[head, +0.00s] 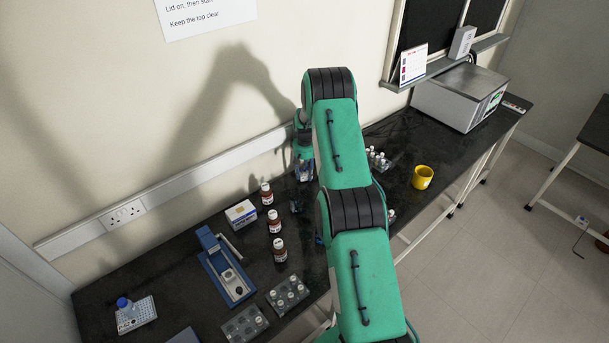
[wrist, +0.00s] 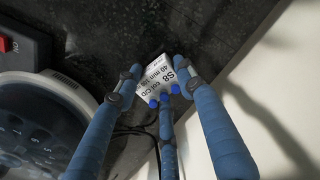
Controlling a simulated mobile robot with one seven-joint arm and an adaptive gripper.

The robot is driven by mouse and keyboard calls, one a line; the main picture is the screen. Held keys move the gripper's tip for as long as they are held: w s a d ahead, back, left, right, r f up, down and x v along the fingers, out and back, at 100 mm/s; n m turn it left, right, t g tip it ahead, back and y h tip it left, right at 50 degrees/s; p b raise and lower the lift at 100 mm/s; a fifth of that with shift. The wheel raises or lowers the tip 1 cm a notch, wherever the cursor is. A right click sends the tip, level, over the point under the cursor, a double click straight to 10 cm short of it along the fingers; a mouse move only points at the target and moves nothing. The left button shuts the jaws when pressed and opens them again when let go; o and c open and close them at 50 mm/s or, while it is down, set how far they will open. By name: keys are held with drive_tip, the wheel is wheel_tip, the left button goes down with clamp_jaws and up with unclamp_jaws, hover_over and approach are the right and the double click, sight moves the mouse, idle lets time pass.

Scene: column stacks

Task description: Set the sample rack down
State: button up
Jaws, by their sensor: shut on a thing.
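My gripper (wrist: 160,84) is shut on a small white box-like thing (wrist: 154,73) with black printed lettering, its blue fingers closed around it. I cannot tell whether this is the sample rack. In the head view my gripper (head: 304,170) is over the back of the dark bench, partly hidden by my arm. Racks with white-capped vials stand on the bench: one at the near side (head: 287,293), and one to the right of my arm (head: 378,158). A grey rack (head: 245,323) lies beside the near one.
The dark bench (head: 190,275) bears several brown bottles (head: 275,222), a white box (head: 240,213), a blue device (head: 226,268) and a yellow mug (head: 422,177). In the wrist view, a round machine with dark wells (wrist: 40,130) and a red switch (wrist: 5,45) are at left.

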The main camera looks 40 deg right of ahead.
sight(304, 173)
drive_tip(key=shift+f, duration=0.35)
drive_tip(key=shift+f, duration=0.1)
drive_tip(key=o, duration=1.2)
drive_tip(key=shift+c, duration=0.2)
wheel_tip(304, 173, up, 12)
idle(0.5)
